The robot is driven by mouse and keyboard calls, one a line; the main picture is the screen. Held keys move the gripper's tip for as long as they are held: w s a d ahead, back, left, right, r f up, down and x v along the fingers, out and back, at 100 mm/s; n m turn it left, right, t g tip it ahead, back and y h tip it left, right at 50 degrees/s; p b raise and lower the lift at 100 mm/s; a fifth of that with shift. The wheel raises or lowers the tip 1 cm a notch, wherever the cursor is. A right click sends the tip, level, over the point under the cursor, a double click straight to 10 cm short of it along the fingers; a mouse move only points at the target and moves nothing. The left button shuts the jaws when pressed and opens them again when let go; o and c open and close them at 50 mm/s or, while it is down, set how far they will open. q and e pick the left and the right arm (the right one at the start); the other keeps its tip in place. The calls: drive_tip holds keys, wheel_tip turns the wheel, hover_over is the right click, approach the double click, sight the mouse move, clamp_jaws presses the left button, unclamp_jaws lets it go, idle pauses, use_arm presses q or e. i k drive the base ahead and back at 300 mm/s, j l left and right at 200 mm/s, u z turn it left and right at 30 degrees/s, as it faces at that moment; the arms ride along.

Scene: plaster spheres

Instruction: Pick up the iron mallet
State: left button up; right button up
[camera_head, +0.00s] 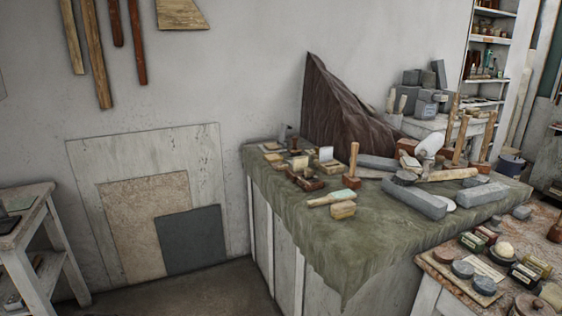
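Neither of my grippers is in view. A mallet with a dark grey, iron-like round head (405,177) and a pale wooden handle (452,174) appears to lie on the cloth-covered table (370,240), among grey stone blocks. I cannot tell for sure that head and handle are one piece, or that this is the iron mallet. Another tool with an upright wooden handle (353,160) stands to its left. A tool with a pale green and wooden handle (331,198) lies near the table's front left, beside a small wooden block (343,210).
Long grey blocks (414,198) crowd the table's right part. A brown draped form (340,105) rises at the back. Small boxes (299,163) stand at the back left. A lower table (455,300) with tins is at front right. Bare floor shows at front left.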

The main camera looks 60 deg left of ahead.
sight(349, 180)
drive_tip(key=u, duration=1.6)
